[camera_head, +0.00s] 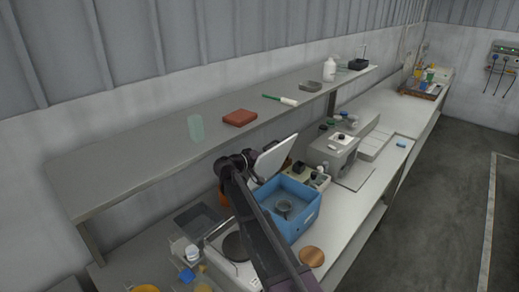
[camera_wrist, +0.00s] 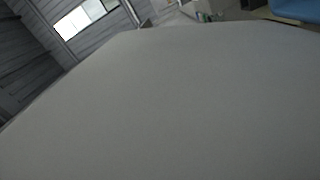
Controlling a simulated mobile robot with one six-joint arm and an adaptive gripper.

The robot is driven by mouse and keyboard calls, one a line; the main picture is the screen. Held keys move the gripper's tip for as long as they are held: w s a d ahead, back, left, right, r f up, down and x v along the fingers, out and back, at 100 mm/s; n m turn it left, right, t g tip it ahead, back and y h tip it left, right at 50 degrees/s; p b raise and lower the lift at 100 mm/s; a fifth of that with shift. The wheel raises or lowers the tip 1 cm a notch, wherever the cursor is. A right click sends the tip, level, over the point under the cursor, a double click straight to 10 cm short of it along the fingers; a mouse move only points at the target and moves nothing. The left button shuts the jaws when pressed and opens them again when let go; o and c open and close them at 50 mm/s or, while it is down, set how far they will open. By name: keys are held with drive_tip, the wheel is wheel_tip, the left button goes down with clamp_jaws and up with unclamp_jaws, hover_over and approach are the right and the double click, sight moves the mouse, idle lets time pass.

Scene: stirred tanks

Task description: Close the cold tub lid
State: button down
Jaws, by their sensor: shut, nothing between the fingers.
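The cold tub (camera_head: 305,208) is a blue open-topped box on the bench, with a round dark item visible inside. Its pale lid (camera_head: 276,157) stands raised and tilted at the tub's back left edge, so the tub is open. The dark end of my arm with my gripper (camera_head: 249,155) is close behind the lid, on its left side. My gripper is shut and empty; its fingertips are hard to make out and partly hidden by the lid. In the wrist view a large plain grey surface, probably the lid (camera_wrist: 160,105), fills most of the picture.
A shelf (camera_head: 150,165) runs above the bench behind the tub, with a red block (camera_head: 240,117) and a greenish cup (camera_head: 196,128). A grey instrument (camera_head: 335,150) stands to the tub's right. A round wooden disc (camera_head: 312,257) lies in front.

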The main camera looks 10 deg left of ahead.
drive_tip(key=s+d+f+m+y+b, duration=0.2)
drive_tip(key=s+d+f+m+b, duration=0.3)
drive_tip(key=d+f, duration=0.3)
drive_tip(key=shift+d+m+b, duration=0.3)
drive_tip(key=shift+d+m, duration=0.25)
drive_tip(key=shift+m, duration=0.15)
drive_tip(key=shift+s+r, duration=0.1)
drive_tip(key=shift+s, duration=0.05)
